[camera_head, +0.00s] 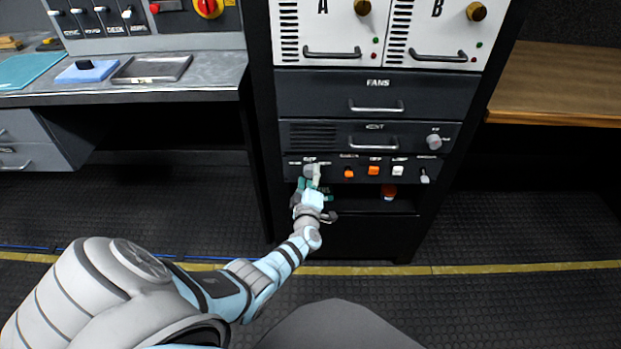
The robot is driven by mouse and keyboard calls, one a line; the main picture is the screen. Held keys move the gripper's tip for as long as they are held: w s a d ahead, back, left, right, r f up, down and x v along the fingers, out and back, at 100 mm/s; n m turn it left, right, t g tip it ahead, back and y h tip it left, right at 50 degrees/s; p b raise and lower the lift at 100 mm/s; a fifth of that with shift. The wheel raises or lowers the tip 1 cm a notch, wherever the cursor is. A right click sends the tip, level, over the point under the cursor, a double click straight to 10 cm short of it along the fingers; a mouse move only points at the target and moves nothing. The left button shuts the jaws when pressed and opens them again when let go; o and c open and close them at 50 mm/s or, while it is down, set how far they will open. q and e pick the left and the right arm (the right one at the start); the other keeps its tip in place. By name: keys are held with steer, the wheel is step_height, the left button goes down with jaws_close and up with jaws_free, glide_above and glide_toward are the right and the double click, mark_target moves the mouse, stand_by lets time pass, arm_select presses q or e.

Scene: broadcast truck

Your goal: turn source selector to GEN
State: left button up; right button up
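The source selector (309,171) is a grey knob at the left end of the low control panel in the black rack. Its small labels are too blurred and too covered to read, so its setting cannot be told. My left gripper (313,182) reaches up to the selector from below, with its fingertips at the knob and partly covering it. Whether the fingers are closed on the knob or only beside it cannot be told. My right gripper is not in the picture.
The same panel has orange switches (374,171), a white switch (398,171) and a small toggle (424,177) to the right. A dark shelf opening with a red-orange object (389,192) lies below. Drawers with handles (376,106) are above. A desk (215,72) stands left.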

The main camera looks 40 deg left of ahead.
arm_select(q)
steer(key=f+v, duration=0.1)
steer(key=v, duration=1.1)
steer(key=shift+r, duration=0.45)
